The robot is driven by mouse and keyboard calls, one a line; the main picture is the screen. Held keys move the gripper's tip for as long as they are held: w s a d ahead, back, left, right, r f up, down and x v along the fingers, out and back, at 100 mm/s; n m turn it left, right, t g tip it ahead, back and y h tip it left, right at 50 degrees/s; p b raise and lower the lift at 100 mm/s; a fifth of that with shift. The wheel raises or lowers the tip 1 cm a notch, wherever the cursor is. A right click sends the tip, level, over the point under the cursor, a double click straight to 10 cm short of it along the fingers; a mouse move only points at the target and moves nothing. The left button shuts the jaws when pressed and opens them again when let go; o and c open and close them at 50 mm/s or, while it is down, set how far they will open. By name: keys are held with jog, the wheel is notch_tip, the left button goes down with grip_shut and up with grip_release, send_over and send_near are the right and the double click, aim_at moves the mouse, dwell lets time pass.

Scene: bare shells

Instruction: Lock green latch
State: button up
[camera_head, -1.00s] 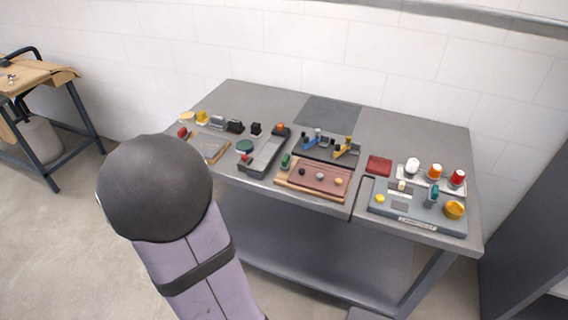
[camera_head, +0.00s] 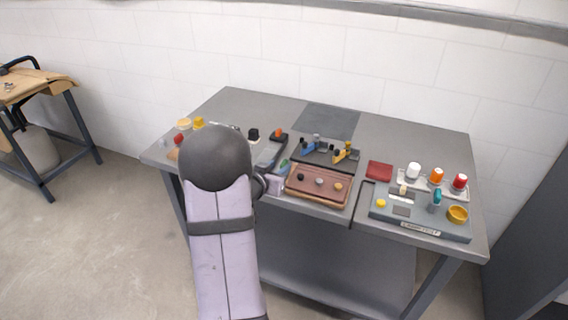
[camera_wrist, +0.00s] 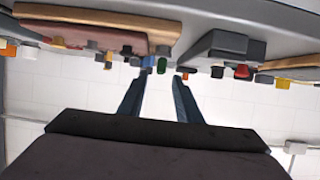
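A small green piece (camera_head: 284,166), probably the green latch, is at the left end of the reddish-brown board (camera_head: 318,188) on the table. In the wrist view, which looks upside down, the green piece (camera_wrist: 161,65) shows between the fingertips and beyond them. My gripper (camera_wrist: 161,77) is open, with its two dark fingers apart and nothing seen between them. I cannot tell whether the fingertips touch the green piece. In the head view my arm hides most of the gripper. Whether the latch is locked cannot be told.
A panel with blue and yellow levers (camera_head: 328,152) stands behind the board. A grey box (camera_head: 420,215) with coloured knobs is to the right, and a small red pad (camera_head: 379,170) lies between. The dark tray (camera_head: 270,151) is partly hidden by my arm. The table's back is clear.

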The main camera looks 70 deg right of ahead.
aim_at(283, 163)
jog(key=shift+p+x, duration=0.45)
jog(key=shift+x, duration=2.55)
jog(key=shift+c, duration=0.7)
grip_shut()
